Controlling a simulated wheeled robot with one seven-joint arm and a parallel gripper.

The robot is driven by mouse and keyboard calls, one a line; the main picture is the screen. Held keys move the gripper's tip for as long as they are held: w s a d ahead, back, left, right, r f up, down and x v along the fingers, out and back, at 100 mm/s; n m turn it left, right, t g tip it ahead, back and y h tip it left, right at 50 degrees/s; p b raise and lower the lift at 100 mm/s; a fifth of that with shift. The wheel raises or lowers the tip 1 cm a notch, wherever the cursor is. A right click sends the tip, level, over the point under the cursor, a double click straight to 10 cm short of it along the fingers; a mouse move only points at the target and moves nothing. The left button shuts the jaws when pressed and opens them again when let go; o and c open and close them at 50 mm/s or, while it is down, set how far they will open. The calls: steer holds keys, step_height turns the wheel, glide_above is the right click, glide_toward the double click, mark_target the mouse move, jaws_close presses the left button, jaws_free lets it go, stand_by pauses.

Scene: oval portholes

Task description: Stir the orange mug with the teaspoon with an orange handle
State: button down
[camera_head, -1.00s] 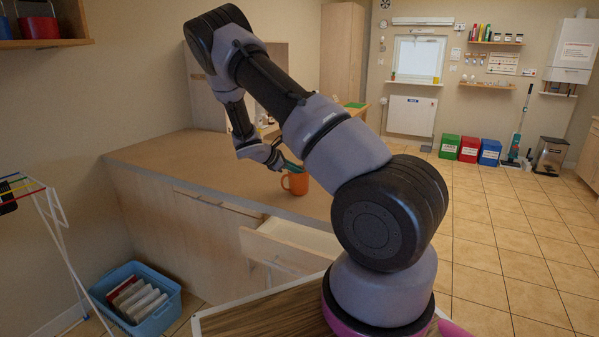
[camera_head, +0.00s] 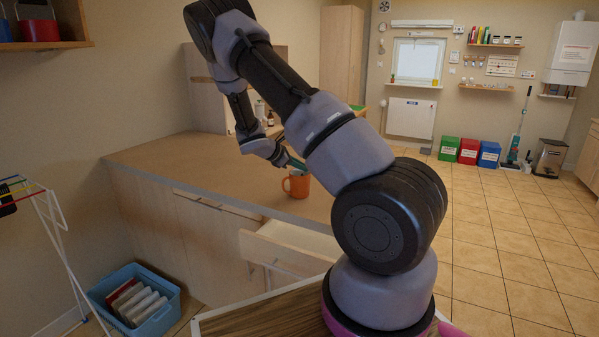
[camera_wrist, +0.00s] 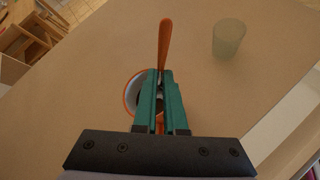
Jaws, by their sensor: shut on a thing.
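The orange mug (camera_head: 297,186) stands upright on the counter in the head view, just below my gripper (camera_head: 296,165). In the wrist view the mug's rim (camera_wrist: 128,94) and pale inside show behind the green fingers of my gripper (camera_wrist: 161,78). The gripper is shut on the teaspoon, whose orange handle (camera_wrist: 165,42) sticks out past the fingertips. The spoon's bowl is hidden by the fingers, so I cannot tell whether it is inside the mug.
A greenish translucent cup (camera_wrist: 229,38) stands on the counter (camera_head: 165,157) to the right of the mug in the wrist view. An open drawer (camera_head: 290,246) juts out below the counter's front edge. The counter left of the mug is clear in the head view.

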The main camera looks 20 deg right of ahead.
step_height(320, 180, up, 6)
steer(key=s+d, duration=0.1)
steer(key=s, duration=0.1)
steer(key=shift+d, duration=0.25)
steer(key=shift+s, duration=0.1)
stand_by(0.7)
steer(key=shift+r, duration=1.4)
